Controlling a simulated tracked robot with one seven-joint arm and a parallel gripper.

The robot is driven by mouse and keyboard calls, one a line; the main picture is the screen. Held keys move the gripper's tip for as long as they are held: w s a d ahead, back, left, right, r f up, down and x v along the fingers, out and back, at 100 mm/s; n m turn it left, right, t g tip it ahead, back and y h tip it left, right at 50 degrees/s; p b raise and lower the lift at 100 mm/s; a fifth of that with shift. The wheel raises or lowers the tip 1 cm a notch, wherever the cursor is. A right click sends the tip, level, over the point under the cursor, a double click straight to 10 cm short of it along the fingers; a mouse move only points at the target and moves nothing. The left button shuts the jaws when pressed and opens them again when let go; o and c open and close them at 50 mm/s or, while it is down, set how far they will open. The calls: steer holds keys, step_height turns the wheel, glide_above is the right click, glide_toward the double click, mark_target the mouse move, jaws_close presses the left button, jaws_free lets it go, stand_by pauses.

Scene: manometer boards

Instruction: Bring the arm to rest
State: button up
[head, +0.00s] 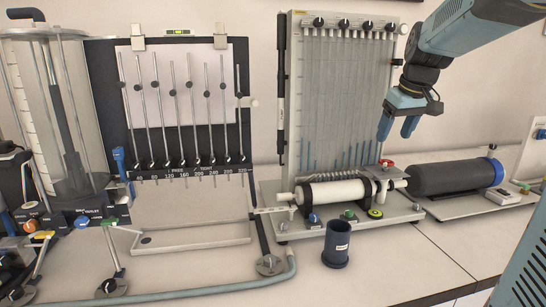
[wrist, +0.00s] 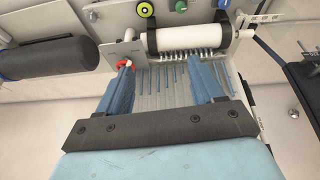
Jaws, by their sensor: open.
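My gripper (head: 398,128) hangs from the blue-grey arm at the upper right of the head view. Its two blue fingers point down, apart, with nothing between them. It is in front of the right part of the tall manometer board (head: 345,100), above the red valve knob. In the wrist view my gripper (wrist: 163,88) also shows open and empty, its fingers spread in front of the board's tubes. The white cylinder (head: 336,192) lies level at the foot of the board, below and left of the gripper. In the wrist view the white cylinder (wrist: 190,40) is beyond the fingertips.
A dark cup (head: 336,244) stands on the bench before the board. A dark horizontal cylinder (head: 452,177) lies on a plate at the right. A second manometer board (head: 175,110) and a clear tank (head: 55,110) stand at the left. Bare bench (head: 400,262) shows at the front right.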

steer(key=s+a+f+m, duration=0.1)
steer(key=s+a+f, duration=0.2)
steer(key=s, duration=0.8)
steer(key=s+a+f+m+t, duration=0.1)
steer(key=s+a+f, duration=0.3)
steer(key=s, duration=0.7)
steer(key=shift+s+f+m+h, duration=0.3)
steer(key=shift+f+m, duration=0.2)
steer(key=shift+f, duration=0.35)
